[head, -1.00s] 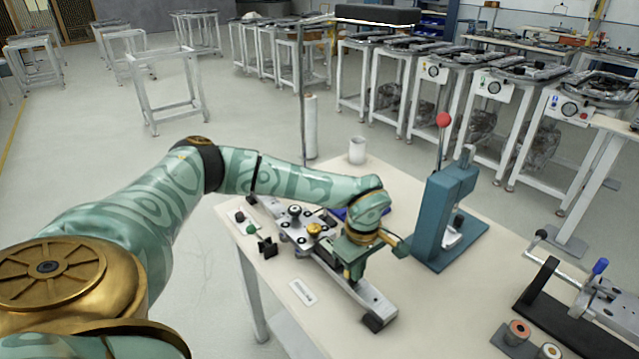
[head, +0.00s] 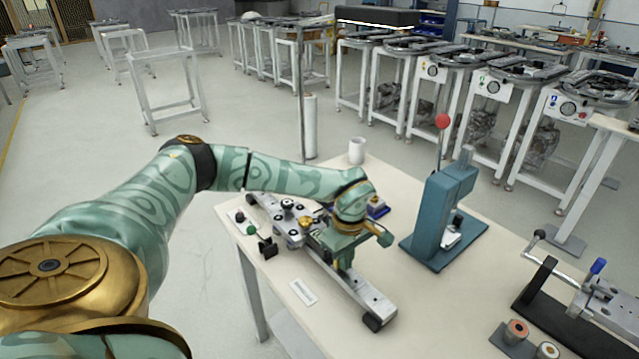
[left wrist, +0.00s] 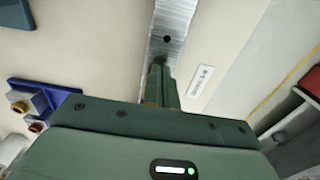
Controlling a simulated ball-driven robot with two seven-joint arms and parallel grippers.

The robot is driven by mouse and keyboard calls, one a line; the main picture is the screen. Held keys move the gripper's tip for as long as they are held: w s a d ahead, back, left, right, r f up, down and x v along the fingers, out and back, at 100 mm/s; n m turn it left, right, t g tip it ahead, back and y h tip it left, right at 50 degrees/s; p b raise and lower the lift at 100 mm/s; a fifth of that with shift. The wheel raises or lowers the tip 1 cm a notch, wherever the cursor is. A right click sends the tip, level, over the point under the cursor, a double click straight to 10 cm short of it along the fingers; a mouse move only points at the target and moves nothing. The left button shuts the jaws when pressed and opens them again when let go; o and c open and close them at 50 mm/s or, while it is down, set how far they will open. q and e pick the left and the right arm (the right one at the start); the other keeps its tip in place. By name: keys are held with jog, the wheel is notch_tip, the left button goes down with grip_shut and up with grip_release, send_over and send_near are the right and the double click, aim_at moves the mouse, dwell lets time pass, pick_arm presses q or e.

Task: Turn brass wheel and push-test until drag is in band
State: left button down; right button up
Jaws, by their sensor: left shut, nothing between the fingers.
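The brass wheel (head: 307,223) sits on a silver carriage (head: 290,215) with black knobs, on a long metal rail (head: 368,297) on the bench. My left gripper (head: 343,264) is shut and empty, pointing down at the rail on the near side of the carriage. It is close to the carriage; I cannot tell if it touches. In the left wrist view the shut fingers (left wrist: 163,85) are over the bare rail (left wrist: 171,30), and the wheel is out of view. My right gripper is not in view.
A teal press (head: 445,215) with a red-knobbed lever stands right of the rail. A white cup (head: 357,150) stands at the back. A label (head: 303,291) lies near the front edge. The bench between rail and press is clear.

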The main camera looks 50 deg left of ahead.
pick_arm(q)
jog(key=shift+w+a, duration=0.2)
jog(key=shift+a, duration=2.55)
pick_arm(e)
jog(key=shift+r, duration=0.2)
